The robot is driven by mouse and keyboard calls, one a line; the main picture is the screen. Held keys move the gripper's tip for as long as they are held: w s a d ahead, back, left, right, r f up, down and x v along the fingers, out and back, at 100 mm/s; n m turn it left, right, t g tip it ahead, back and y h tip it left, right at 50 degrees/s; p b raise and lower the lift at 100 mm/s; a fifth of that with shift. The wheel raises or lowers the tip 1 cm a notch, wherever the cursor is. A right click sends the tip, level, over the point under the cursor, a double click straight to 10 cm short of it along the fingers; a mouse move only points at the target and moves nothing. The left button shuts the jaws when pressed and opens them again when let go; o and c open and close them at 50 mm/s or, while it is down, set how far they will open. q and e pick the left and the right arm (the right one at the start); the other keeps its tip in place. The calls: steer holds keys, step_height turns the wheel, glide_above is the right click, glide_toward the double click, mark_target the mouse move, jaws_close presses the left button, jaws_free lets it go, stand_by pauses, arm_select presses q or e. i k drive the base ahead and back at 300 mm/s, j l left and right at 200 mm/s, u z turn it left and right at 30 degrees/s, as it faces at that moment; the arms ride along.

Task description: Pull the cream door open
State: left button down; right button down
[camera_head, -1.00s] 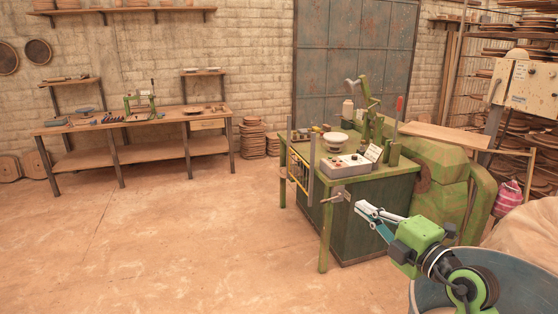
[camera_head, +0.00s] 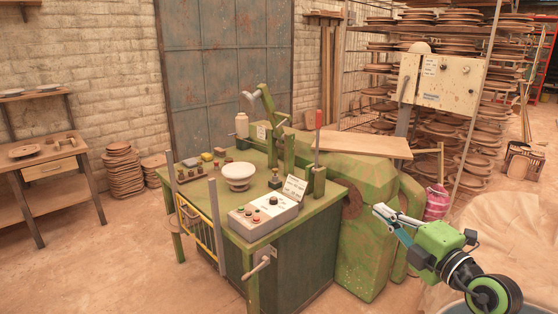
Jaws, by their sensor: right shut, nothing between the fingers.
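The cream door (camera_head: 435,84) is the front of a cream box on a post at the upper right, in front of the drying racks. It looks shut, with a dark handle at its left side and small labels on its face. My right gripper (camera_head: 380,212) is at the lower right, well below and in front of the cream door and apart from it. Its fingers are shut and empty, pointing left. My left gripper is not in view.
A green press table (camera_head: 215,165) with a white bowl (camera_head: 238,175) and a control box (camera_head: 266,214) stands in the middle. A green machine body (camera_head: 365,235) and a wooden board (camera_head: 350,143) lie below the cream door. Racks of round plates (camera_head: 440,150) stand behind. Open floor is at the lower left.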

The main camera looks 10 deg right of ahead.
mark_target(452, 90)
steer(key=i+l+z, duration=0.15)
steer(key=i+z, duration=0.65)
steer(key=i+j+z, duration=0.15)
steer(key=i+z, duration=0.25)
steer(key=i, duration=0.2)
steer(key=i+j+z, duration=0.25)
steer(key=i+z, duration=0.15)
steer(key=i+l, duration=0.1)
steer(key=i, duration=0.4)
steer(key=i+l+u, duration=0.1)
steer(key=i, duration=0.35)
steer(key=i+l+u, duration=0.1)
steer(key=i, duration=0.4)
steer(key=i+l, duration=0.2)
steer(key=i, duration=0.25)
steer(key=i+l+u, duration=0.25)
steer(key=i, duration=0.15)
steer(key=j, duration=0.1)
